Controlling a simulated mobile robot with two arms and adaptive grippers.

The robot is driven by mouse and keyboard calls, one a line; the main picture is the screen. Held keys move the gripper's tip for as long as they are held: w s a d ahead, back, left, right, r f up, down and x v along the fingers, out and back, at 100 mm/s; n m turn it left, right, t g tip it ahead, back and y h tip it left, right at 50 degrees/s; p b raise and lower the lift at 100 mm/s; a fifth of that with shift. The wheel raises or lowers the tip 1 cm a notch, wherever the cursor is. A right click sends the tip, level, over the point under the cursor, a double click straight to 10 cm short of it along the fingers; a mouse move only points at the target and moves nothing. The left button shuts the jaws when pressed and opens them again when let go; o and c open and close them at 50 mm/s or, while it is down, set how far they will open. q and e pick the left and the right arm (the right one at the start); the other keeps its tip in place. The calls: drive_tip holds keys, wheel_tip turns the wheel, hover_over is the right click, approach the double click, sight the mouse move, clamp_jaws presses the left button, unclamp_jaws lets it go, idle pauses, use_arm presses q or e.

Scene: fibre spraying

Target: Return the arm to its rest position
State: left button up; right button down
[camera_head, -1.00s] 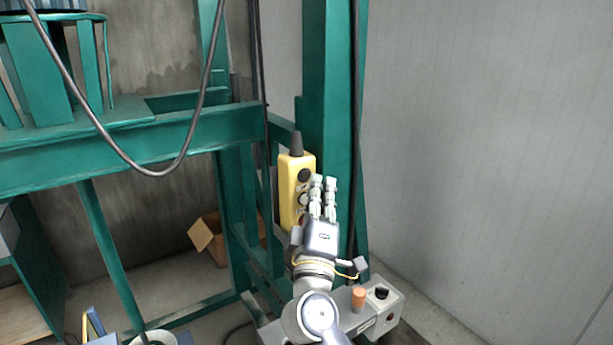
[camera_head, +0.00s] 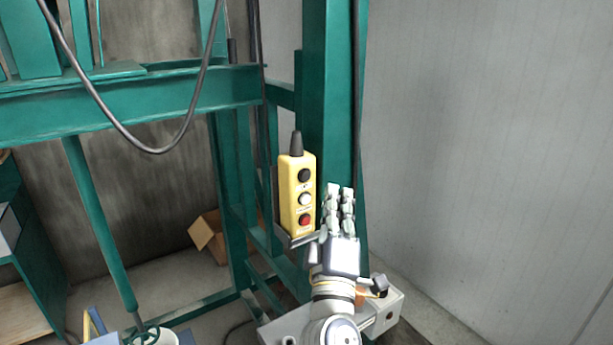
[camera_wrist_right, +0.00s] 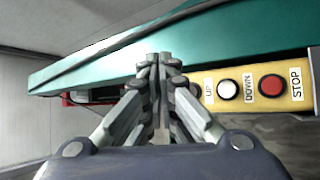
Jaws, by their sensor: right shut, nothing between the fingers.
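My right gripper (camera_head: 341,190) is shut and empty, just right of the yellow button pendant (camera_head: 297,190) in the head view. The pendant stands upright against the green post, with black, white and red buttons facing me, and the gripper covers none of them. In the right wrist view the shut fingers (camera_wrist_right: 160,62) point away from me. There the pendant (camera_wrist_right: 250,92) lies to their right, with UP, DOWN and STOP labels readable. I cannot tell the exact gap between fingers and pendant. My left gripper is not in view.
A green steel post (camera_head: 327,90) rises behind the pendant, with a green frame (camera_head: 130,110) to its left. A grey box (camera_head: 285,328) stands beneath my arm. A black cable hangs at the upper left. An open cardboard box (camera_head: 208,235) lies on the floor. A bare wall is at right.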

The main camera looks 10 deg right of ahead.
idle(0.5)
drive_tip(key=s+d+f+m+g+y, duration=0.1)
drive_tip(key=s+d+f+m+g, duration=0.15)
drive_tip(key=f, duration=0.65)
drive_tip(key=s+d+f+m+g+y, duration=0.15)
drive_tip(key=s+f+g, duration=0.25)
drive_tip(key=f, duration=0.4)
drive_tip(key=s+d+f+m+g, duration=0.2)
drive_tip(key=s+d+f+g, duration=0.15)
drive_tip(key=f, duration=0.55)
drive_tip(key=s+a+f+m+g+y, duration=0.1)
drive_tip(key=s+a+f+g+y, duration=0.25)
drive_tip(key=s+f, duration=0.5)
drive_tip(key=s+a+f+m+g+y, duration=0.15)
drive_tip(key=s+f+g, duration=0.35)
drive_tip(key=s, duration=0.7)
wheel_tip(320, 180, down, 27)
drive_tip(key=s+b, duration=0.1)
drive_tip(key=b, duration=0.1)
drive_tip(key=s+d+f+g+b, duration=0.1)
drive_tip(key=s+d+f+g, duration=0.1)
drive_tip(key=s+f, duration=1.5)
drive_tip(key=shift+s+d+f, duration=0.15)
drive_tip(key=shift+d+f, duration=0.25)
drive_tip(key=shift+f, duration=0.35)
